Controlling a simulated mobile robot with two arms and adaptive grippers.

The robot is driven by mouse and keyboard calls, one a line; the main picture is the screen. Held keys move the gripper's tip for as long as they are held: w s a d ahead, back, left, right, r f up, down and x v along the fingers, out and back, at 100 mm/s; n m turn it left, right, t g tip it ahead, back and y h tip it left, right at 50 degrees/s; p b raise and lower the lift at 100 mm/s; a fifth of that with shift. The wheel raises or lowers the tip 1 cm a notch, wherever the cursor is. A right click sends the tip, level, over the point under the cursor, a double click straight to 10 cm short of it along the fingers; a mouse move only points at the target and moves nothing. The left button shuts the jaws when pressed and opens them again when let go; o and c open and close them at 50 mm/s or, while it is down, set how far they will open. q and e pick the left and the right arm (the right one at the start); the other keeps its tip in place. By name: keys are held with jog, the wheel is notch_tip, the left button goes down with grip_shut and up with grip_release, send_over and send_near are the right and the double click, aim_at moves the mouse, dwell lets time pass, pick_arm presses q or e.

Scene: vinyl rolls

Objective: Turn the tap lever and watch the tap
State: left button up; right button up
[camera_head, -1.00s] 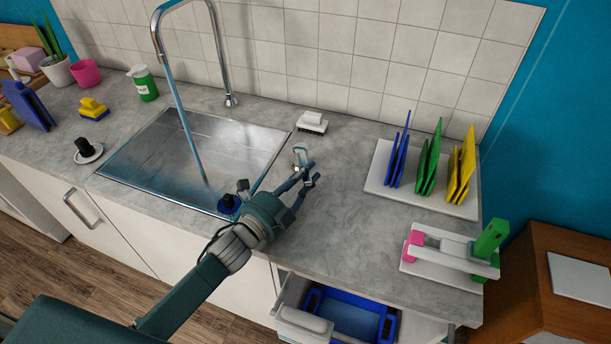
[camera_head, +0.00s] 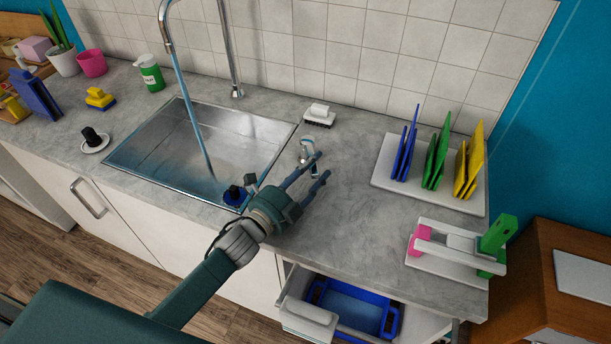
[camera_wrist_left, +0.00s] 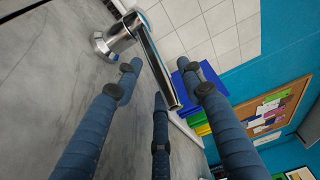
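The chrome tap (camera_head: 222,45) arches over the metal sink (camera_head: 150,145). A blue stream of water (camera_head: 191,110) runs from its spout into the sink. The small chrome tap lever (camera_head: 306,148) stands on the counter to the right of the sink. In the left wrist view the lever (camera_wrist_left: 158,68) reaches from its round base in between my fingers. My left gripper (camera_head: 322,165) is open, with its fingers spread around or beside the lever. I cannot tell whether any finger touches it. My right gripper is not in view.
A white brush (camera_head: 319,116) lies behind the lever. A rack (camera_head: 391,183) with blue, green and yellow boards stands to the right. An open drawer (camera_head: 310,318) juts out below the counter.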

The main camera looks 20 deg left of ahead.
pick_arm(q)
jog(key=v, duration=1.2)
jog(key=shift+d, duration=0.2)
jog(key=shift+a, duration=0.1)
dwell(0.5)
